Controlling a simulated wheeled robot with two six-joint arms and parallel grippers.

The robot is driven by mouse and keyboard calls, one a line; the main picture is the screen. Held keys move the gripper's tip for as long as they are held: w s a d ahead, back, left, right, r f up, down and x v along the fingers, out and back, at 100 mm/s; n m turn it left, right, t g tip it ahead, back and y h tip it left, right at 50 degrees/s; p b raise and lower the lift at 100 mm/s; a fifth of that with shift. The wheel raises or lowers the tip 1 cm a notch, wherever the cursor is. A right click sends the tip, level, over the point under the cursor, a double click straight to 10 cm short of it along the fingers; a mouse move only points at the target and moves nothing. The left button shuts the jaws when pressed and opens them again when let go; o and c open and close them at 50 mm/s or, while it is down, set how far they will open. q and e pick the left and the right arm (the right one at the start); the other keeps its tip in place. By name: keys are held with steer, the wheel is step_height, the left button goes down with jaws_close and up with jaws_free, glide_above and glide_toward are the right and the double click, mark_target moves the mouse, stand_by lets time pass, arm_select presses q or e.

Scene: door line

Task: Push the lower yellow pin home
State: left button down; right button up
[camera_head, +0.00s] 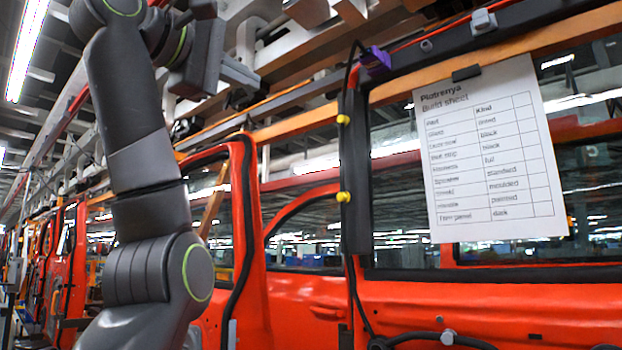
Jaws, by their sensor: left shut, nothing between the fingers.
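Two yellow pins sit on the black upright strip (356,175) of the orange-red door frame, one above the other. The lower yellow pin (343,197) stands out at the strip's left edge, about mid-height in the picture. The upper yellow pin (343,120) is above it. I cannot tell how deep either pin sits. My left gripper (250,78) is shut and empty at the upper left, higher than both pins and left of them, apart from them in the picture. My right gripper is not in view.
A paper build sheet (490,155) hangs under a black clip (466,73) on the right. A purple clip (376,60) sits at the strip's top. A black cable (362,300) runs down below the strip. More orange-red doors (70,260) line the left.

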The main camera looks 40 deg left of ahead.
arm_select(q)
steer(key=w+a+f+m+p, duration=0.1)
steer(key=w+f+m+p, duration=0.3)
steer(key=w, duration=0.4)
steer(key=m+p, duration=0.4)
glide_toward(340, 196)
steer(key=shift+g+h, duration=0.3)
steer(key=w+p, duration=0.1)
steer(key=w, duration=0.2)
steer(key=w+p, duration=0.2)
steer(key=w, duration=0.1)
steer(key=shift+d+r, duration=0.15)
steer(key=shift+r, duration=0.05)
steer(key=shift+w, duration=0.55)
steer(key=shift+s, duration=0.1)
steer(key=shift+r+p, duration=0.1)
steer(key=shift+p, duration=0.35)
steer(key=shift+w, duration=0.25)
steer(key=shift+w, duration=0.25)
